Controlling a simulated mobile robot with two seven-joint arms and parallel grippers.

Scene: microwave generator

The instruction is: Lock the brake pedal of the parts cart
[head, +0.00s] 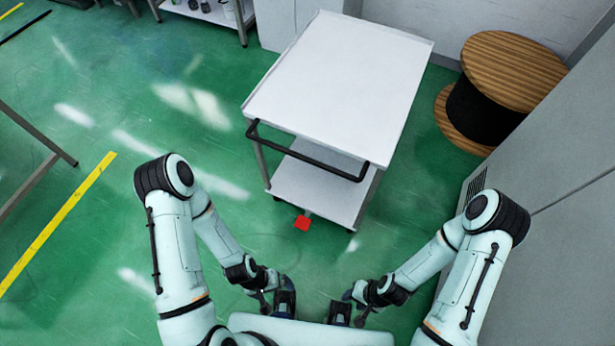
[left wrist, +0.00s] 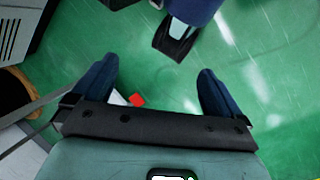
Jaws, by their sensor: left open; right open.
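The parts cart (head: 335,75) is a white two-shelf cart with a black push handle (head: 305,155) on its near side. The pedal also shows in the left wrist view (left wrist: 137,100), between my open left fingers but farther off. My left gripper (head: 284,300) is open and empty, below and nearer than the pedal. My right gripper (head: 342,310) is open and empty, close to the left one and apart from the cart.
A wooden cable spool (head: 515,70) stands right of the cart, beside a grey cabinet (head: 550,150). A shelf table (head: 205,12) is at the back left. A yellow floor line (head: 60,220) runs at left. The floor between my grippers and the cart is clear.

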